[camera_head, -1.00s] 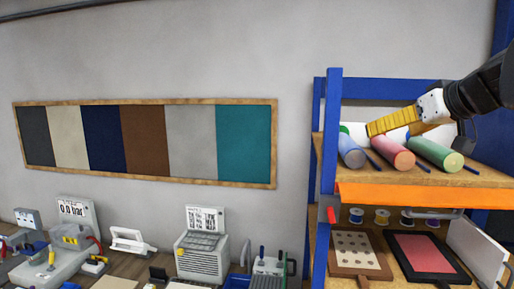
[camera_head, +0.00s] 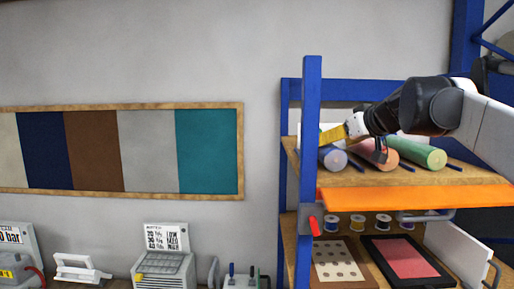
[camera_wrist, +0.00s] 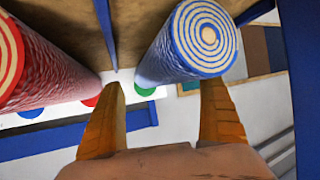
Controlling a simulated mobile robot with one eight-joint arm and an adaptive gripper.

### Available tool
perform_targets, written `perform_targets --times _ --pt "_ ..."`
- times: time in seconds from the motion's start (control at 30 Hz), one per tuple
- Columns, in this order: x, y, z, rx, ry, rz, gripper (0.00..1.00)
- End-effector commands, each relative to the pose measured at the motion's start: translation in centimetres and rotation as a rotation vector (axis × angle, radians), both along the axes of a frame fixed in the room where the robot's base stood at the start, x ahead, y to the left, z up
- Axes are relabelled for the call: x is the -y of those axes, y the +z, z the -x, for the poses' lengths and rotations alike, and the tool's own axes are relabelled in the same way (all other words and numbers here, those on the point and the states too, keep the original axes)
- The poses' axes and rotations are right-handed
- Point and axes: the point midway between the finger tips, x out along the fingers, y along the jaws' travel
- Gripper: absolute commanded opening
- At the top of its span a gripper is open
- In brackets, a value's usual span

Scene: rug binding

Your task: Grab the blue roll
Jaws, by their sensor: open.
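The blue roll (camera_head: 332,158) lies on the upper wooden shelf (camera_head: 410,180), the leftmost of three rolls, its end facing outward. My gripper (camera_head: 332,136) is just above and behind the front end of the blue roll, with its yellow fingers pointing left. In the wrist view the blue roll (camera_wrist: 180,52) shows its spiral end. The open fingers of my gripper (camera_wrist: 165,105) reach towards it, one on either side of its lower edge in the picture. The jaws look empty. I cannot tell whether a finger touches the roll.
A red roll (camera_head: 375,155) lies right of the blue one, partly hidden by my arm, and a green roll (camera_head: 422,153) farther right. Thin blue rods (camera_head: 357,165) separate them. A blue rack post (camera_head: 308,165) stands close on the left.

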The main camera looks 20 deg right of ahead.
Motion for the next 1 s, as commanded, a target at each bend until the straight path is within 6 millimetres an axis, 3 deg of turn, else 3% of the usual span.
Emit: perform_targets --times 0.2,0.43,0.67,1.0 --pt "-0.7 -1.2 -2.9 0.0 0.001 0.0 0.89" --pt "-0.6 -1.4 -3.1 0.0 0.0 0.0 0.89" --pt "-0.6 -1.4 -3.1 0.0 0.0 0.0 0.19" --pt "-0.6 -1.5 -3.1 -0.001 0.0 0.001 0.18"
